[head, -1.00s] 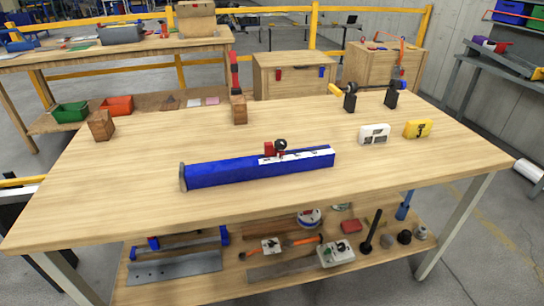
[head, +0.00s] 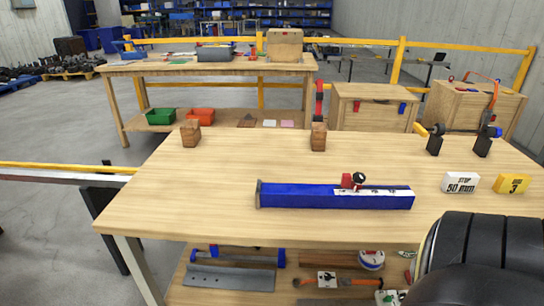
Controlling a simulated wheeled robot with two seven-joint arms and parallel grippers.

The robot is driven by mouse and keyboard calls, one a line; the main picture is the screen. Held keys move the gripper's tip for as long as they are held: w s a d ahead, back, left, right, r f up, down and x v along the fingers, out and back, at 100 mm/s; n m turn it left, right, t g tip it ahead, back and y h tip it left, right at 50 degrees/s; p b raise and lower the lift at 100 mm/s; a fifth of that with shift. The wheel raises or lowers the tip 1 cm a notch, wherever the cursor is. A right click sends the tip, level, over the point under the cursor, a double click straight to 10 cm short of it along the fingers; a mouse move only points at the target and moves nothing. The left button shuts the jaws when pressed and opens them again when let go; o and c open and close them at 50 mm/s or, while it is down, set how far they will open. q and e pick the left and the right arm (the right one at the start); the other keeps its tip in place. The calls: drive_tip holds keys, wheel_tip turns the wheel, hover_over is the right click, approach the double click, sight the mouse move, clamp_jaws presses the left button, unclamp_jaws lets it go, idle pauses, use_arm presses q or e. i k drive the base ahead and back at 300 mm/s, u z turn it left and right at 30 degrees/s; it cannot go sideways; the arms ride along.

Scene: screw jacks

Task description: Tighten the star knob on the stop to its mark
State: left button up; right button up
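A blue beam (head: 300,197) lies on the wooden table, with a white scale strip (head: 385,191) along its right part. The red stop (head: 347,181) sits on the beam at the left end of the strip. A black star knob (head: 359,178) is on the stop; its mark is too small to make out. A white sign (head: 460,183) reading "STOP 50 mm" stands to the right of the beam. Neither gripper is in view.
A yellow sign (head: 511,184) with a 3 stands at the right. Wooden blocks (head: 190,134) (head: 318,137) stand along the back edge, and a shaft on black supports (head: 434,145) at back right. My dark arm part covers the lower right corner. The table's left is clear.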

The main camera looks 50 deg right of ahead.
sight(359, 178)
drive_tip(key=u, duration=1.2)
drive_tip(key=k, duration=0.85)
drive_tip(key=z, duration=1.9)
